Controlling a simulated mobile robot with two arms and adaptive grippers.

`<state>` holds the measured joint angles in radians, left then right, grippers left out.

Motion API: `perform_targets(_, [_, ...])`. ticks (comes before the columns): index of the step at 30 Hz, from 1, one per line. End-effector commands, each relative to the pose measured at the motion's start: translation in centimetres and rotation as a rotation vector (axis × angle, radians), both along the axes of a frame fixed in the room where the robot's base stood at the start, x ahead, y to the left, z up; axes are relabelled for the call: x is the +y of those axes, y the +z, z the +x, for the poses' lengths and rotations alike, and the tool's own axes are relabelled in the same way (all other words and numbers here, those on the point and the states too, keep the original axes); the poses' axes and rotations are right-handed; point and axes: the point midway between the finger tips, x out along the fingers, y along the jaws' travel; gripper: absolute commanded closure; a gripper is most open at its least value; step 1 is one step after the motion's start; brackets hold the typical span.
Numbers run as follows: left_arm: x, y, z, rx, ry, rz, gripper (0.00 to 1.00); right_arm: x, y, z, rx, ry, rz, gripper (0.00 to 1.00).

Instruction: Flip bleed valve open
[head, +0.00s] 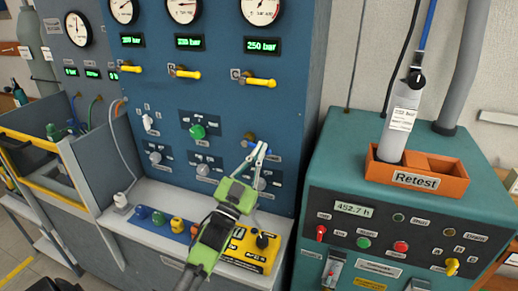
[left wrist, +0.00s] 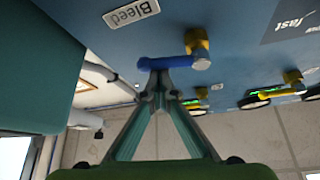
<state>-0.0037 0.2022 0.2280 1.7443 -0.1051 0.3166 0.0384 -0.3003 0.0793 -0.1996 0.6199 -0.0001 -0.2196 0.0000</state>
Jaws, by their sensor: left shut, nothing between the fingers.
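The bleed valve has a blue lever (left wrist: 170,64) on a brass-yellow body (left wrist: 200,42), close to the "Bleed" label (left wrist: 131,14) on the blue panel in the left wrist view. The lever lies roughly sideways across that picture. My left gripper (left wrist: 158,84) is shut and empty, its fingertips right at the lever's free end; whether they touch it I cannot tell. In the head view my left gripper (head: 262,147) reaches up to the lower right of the blue panel (head: 225,110) and partly hides the valve (head: 250,137). My right gripper is out of view.
Yellow-handled valves (head: 185,73) and gauges (head: 184,10) line the panel above. A green knob (head: 198,131) sits to the left. A teal bench (head: 330,160) with an orange "Retest" tray (head: 455,187) and grey cylinder (head: 400,125) stands on the right. Small fittings (head: 178,225) lie on the ledge.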

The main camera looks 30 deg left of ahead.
Motion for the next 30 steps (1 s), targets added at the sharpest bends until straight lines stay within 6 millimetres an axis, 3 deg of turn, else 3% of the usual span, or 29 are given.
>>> perform_targets(14, [0.8, -2.3, -0.2, 0.110, 0.000, 0.447, 1.00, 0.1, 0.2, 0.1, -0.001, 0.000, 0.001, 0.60])
perform_targets(30, [2.6, -3.8, -0.6, 0.227, -0.001, 0.942, 1.00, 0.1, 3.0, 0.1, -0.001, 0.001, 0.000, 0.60])
